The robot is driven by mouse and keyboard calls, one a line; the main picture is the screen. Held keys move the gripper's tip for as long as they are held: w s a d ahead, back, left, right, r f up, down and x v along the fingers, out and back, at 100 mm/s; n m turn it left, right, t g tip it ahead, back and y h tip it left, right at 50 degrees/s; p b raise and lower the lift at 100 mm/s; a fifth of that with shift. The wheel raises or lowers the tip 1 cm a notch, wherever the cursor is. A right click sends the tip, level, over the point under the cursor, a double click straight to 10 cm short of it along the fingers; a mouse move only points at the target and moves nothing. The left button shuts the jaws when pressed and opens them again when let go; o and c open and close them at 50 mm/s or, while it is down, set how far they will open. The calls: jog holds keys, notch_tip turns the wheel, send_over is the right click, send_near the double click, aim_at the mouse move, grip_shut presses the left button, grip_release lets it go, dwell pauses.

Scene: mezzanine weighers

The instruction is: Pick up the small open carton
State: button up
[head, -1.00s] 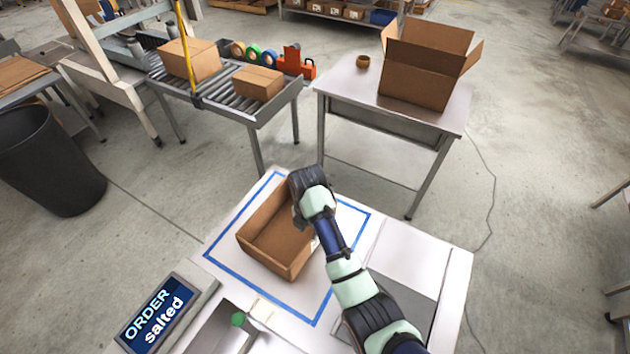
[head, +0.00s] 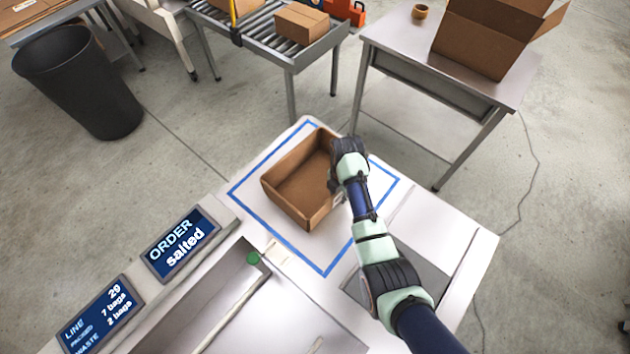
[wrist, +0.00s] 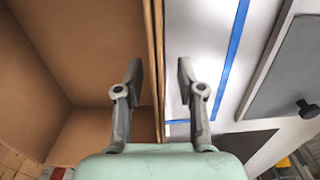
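The small open carton (head: 284,203) is brown, upright and empty in what shows of it. It stands on the white worktop inside a blue taped outline (head: 318,267). My gripper (head: 335,188) is at the carton's right wall in the head view, where my wrist partly hides that wall. In the wrist view my gripper (wrist: 158,75) is open, with one finger on the inner side of the carton wall (wrist: 153,45) and one on the outer side. A gap shows between each finger and the wall.
An order screen (head: 181,243) reading "salted" and a second screen (head: 98,315) stand at the worktop's left. A green knob (head: 253,258) is near the carton. A grey table (head: 400,45) holds a large open box (head: 480,42). A roller conveyor and black bin (head: 80,80) stand behind.

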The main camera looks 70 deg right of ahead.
grip_shut()
jog(key=shift+r, duration=0.15)
